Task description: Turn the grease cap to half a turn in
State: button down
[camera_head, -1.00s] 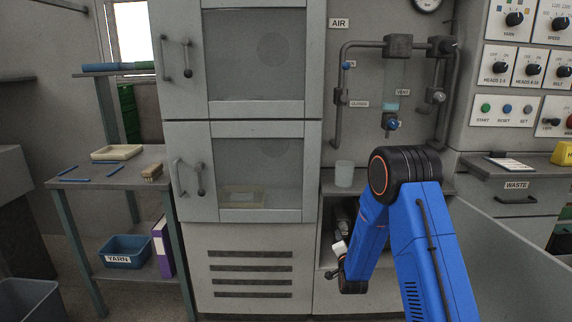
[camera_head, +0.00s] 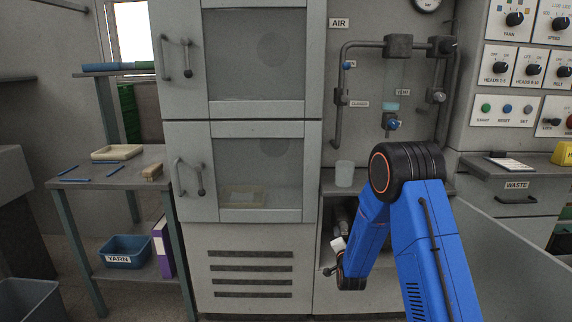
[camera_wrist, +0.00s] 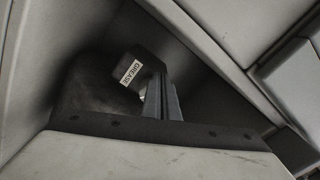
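In the wrist view a dark rounded housing (camera_wrist: 88,88) carries a small white label (camera_wrist: 131,72) reading GREASE. My gripper (camera_wrist: 163,82) shows its two dark fingers close together, just right of the label and in front of the housing. A small bright metallic bit (camera_wrist: 142,98) shows beside the left finger. I cannot make out the grease cap itself or whether the fingers hold it. In the head view my arm bends down into the open recess (camera_head: 326,215) under the shelf, and its end is partly hidden there, near a grey cylindrical part (camera_head: 342,217).
A translucent cup (camera_head: 344,173) stands on the shelf above the recess. Air pipes (camera_head: 337,120) and a blue valve knob (camera_head: 393,125) are on the wall. The grey cabinet (camera_head: 250,245) bounds the recess on the left. Pale panel walls (camera_wrist: 195,45) crowd the gripper.

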jog(key=shift+a, duration=0.15)
jog(key=s, duration=0.6)
jog(key=shift+a, duration=0.2)
dwell(0.6)
jog(key=w+d+f, duration=0.2)
jog(key=w, duration=0.4)
jog(key=shift+f, duration=0.2)
dwell(0.6)
jog(key=shift+a+r, duration=0.3)
jog(key=shift+r, duration=0.25)
jog(key=shift+a+r, duration=0.25)
jog(key=shift+r, duration=0.25)
dwell(0.8)
jog(key=shift+a, duration=0.15)
